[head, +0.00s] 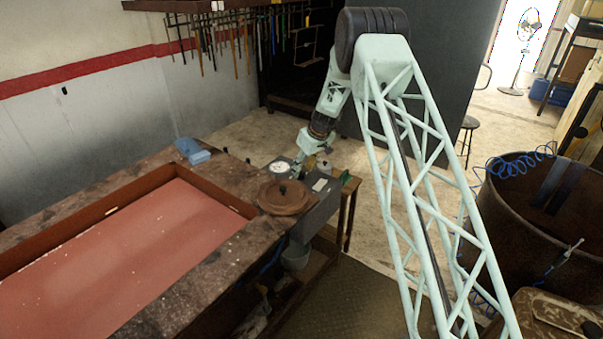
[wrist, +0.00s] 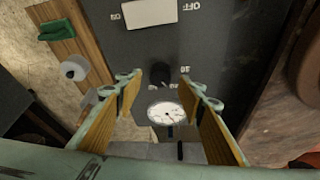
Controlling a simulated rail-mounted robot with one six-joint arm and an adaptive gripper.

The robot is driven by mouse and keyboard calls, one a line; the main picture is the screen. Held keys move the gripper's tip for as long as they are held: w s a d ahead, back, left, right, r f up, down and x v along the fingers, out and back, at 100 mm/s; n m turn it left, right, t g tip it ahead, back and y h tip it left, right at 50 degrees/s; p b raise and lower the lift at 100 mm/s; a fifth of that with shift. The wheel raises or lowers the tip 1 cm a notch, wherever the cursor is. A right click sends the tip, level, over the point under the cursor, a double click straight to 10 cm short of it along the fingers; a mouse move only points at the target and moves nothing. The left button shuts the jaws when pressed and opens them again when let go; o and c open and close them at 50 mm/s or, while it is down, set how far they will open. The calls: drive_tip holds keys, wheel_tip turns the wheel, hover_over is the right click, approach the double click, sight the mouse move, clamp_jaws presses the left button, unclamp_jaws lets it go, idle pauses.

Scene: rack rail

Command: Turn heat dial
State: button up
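A dark grey control box (head: 322,207) stands at the far right end of the bench. In the wrist view its panel (wrist: 225,60) carries a small black dial knob (wrist: 161,73) with pale markings around it. A white round gauge (wrist: 167,113) with a needle sits just below the knob in that view. My gripper (wrist: 160,80) is open above the panel, one finger on each side of the knob. Gaps show between the knob and both fingertips, and nothing is held. In the head view my gripper (head: 308,162) is small and partly hidden over the box.
A white plate (wrist: 150,12) with OFF lettering beside it is on the panel. A round brown lid (head: 284,197) is beside the box. A green object (wrist: 57,30) and a pale round part (wrist: 73,70) sit at the left. A blue block (head: 192,151) lies on the bench (head: 235,180).

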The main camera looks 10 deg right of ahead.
sight(301, 176)
drive_tip(key=shift+x, duration=1.4)
drive_tip(key=shift+c, duration=0.8)
drive_tip(key=c, duration=0.7)
